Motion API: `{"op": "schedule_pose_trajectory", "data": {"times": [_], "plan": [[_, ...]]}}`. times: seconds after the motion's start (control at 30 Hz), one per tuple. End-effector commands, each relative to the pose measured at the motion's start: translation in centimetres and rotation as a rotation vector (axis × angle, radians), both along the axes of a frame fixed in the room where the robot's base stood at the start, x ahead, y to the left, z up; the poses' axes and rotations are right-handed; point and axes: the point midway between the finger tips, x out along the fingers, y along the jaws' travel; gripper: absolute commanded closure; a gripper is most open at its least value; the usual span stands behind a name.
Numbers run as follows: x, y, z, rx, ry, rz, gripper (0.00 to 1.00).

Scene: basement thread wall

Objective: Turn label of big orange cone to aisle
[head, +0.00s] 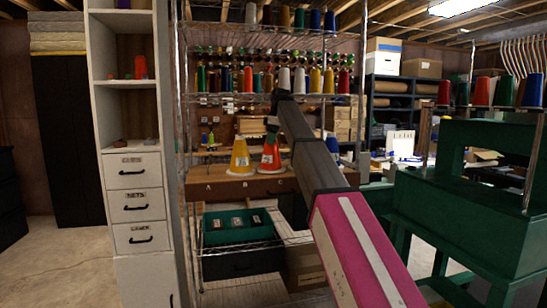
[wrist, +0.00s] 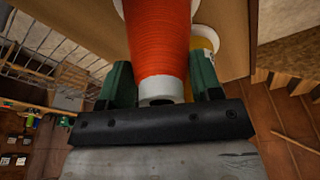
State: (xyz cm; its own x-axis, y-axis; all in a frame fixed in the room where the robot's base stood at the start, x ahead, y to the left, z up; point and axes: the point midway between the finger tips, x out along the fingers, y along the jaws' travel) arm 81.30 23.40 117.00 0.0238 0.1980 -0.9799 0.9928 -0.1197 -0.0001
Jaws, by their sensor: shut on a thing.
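The big orange cone of thread (head: 271,157) stands upright on the brown wooden drawer unit in the wire rack. A small pale patch shows low on its side in the head view; I cannot read it. In the wrist view the orange cone (wrist: 160,45) runs between the two green fingers of my gripper (wrist: 163,88), with its narrow end towards the camera. My gripper is shut on its upper part. In the head view my gripper (head: 272,128) is small and partly hidden at the cone's top.
A yellow cone (head: 240,158) with a pale label stands close at the left; it also shows partly behind the orange cone in the wrist view (wrist: 205,42). Wire shelves with many spools (head: 270,80) are above. A green tray (head: 237,228) is below. A green machine (head: 470,200) stands right.

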Motion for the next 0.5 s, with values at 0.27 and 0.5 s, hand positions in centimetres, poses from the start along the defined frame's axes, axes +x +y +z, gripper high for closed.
{"op": "schedule_pose_trajectory", "data": {"times": [0.27, 0.5], "plan": [[0.00, -0.01, 0.03, 0.000, 0.000, 0.117, 0.62], [0.00, 0.00, 0.01, 0.000, 0.000, 0.115, 0.62]]}}
